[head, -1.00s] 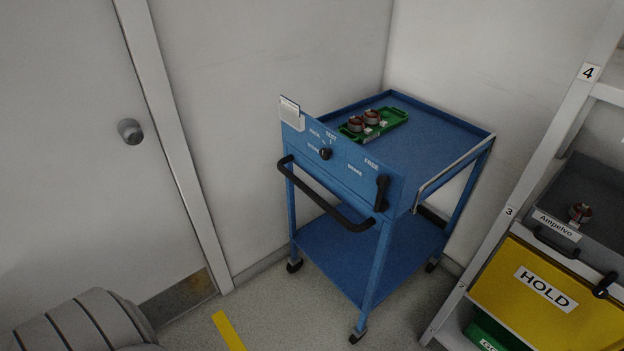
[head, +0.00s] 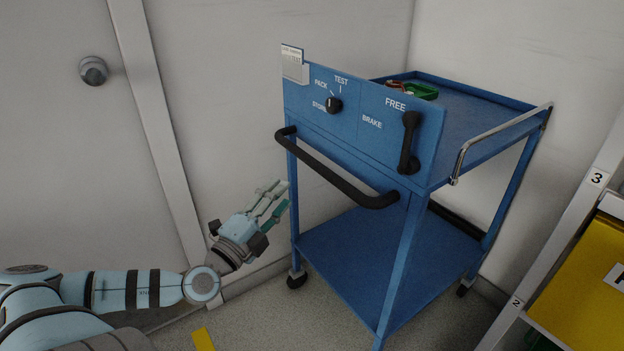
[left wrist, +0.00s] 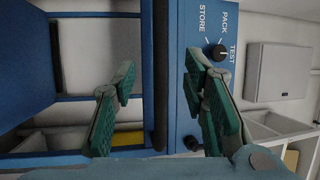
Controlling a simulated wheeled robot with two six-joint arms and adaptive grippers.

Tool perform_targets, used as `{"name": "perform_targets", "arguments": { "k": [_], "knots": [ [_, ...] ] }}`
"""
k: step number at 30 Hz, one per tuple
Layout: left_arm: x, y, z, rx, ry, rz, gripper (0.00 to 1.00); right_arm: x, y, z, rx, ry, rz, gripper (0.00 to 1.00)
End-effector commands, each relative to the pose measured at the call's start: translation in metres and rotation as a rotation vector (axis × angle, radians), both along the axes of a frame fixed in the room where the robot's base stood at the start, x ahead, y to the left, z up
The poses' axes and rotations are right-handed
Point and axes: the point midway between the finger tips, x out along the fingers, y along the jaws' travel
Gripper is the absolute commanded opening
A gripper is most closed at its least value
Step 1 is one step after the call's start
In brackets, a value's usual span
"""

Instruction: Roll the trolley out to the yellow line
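The blue trolley (head: 355,250) stands in the corner in the head view, with a black push handle (head: 335,175) along its front. Its front panel has a black brake lever (head: 410,142), upright with its top end beside the word FREE. The yellow line (head: 203,340) shows as a short piece on the floor at the bottom edge. My left gripper (head: 272,196) is left of the handle, apart from it. In the left wrist view its fingers (left wrist: 160,105) are spread, with the dark handle bar (left wrist: 160,70) seen between them. My right gripper is not in view.
A door with a knob (head: 93,70) is at the left. A rack with a yellow bin (head: 590,285) stands close on the right. A dial (head: 334,104) is on the panel.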

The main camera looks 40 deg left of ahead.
Motion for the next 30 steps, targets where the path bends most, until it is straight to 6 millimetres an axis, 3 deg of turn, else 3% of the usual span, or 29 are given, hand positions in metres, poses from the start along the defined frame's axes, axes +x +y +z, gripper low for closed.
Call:
{"name": "perform_targets", "arguments": {
  "k": [5,10,14,21,30],
  "knots": [
    [0.022,0.003,0.003,0.0,-0.004,-0.001,0.4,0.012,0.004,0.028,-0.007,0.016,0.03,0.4],
    [0.049,0.007,0.008,-0.003,-0.006,0.003,0.4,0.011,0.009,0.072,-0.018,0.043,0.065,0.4],
    [0.079,0.009,0.017,-0.014,-0.011,0.002,0.4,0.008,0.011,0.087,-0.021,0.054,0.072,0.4],
    [0.119,0.015,0.027,-0.008,0.003,0.003,0.4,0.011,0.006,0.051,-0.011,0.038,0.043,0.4],
    [0.134,0.015,0.027,-0.001,0.001,0.002,0.4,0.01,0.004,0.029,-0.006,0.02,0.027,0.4]
  ]
}}
